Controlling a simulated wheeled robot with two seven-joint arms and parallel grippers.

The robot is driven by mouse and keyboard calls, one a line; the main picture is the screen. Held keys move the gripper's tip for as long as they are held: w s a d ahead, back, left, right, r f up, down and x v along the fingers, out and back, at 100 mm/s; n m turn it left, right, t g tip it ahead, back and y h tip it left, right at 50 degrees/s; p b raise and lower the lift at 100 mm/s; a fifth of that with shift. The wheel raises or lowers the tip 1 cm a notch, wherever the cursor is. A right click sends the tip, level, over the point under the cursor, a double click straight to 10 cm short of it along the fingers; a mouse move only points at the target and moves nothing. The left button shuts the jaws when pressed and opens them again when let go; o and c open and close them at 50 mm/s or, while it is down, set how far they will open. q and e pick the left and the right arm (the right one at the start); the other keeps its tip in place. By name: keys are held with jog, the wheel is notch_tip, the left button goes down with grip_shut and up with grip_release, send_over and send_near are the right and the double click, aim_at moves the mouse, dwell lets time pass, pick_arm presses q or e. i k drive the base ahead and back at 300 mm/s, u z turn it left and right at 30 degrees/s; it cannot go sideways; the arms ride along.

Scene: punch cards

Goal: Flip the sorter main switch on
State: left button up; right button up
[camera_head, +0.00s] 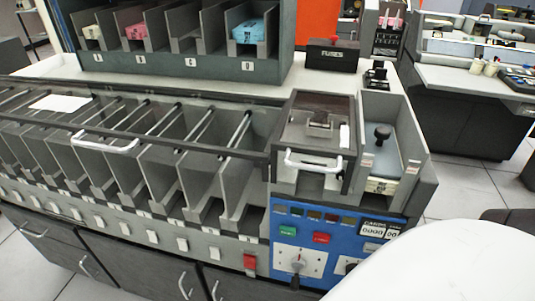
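The card sorter (130,235) fills the left and middle of the head view. Its blue control panel (330,238) sits at the right end of the front, with a green button (288,230), a red button (321,238) and a row of small dark lamps above them. Below is a white plate holding a dark lever or knob (297,265). A second knob (351,266) is partly hidden. A red switch (250,262) sits just left of the panel. No label shows which one is the main switch. Neither of my grippers is in view.
A smooth white shape, likely part of my own body, covers the lower right. A clear cover with a white handle (107,145) lies over the pockets. A card hopper (384,185) and a FUSES box (331,56) stand behind the panel. Drawer handles (185,288) line the lower front.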

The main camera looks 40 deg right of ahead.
aim_at(249, 260)
jog(key=z, duration=2.1)
jog(key=k, duration=0.75)
jog(key=u, duration=0.75)
jog(key=i, duration=0.95)
jog(key=z, duration=1)
jog(key=k, duration=1)
jog(key=u, duration=1.4)
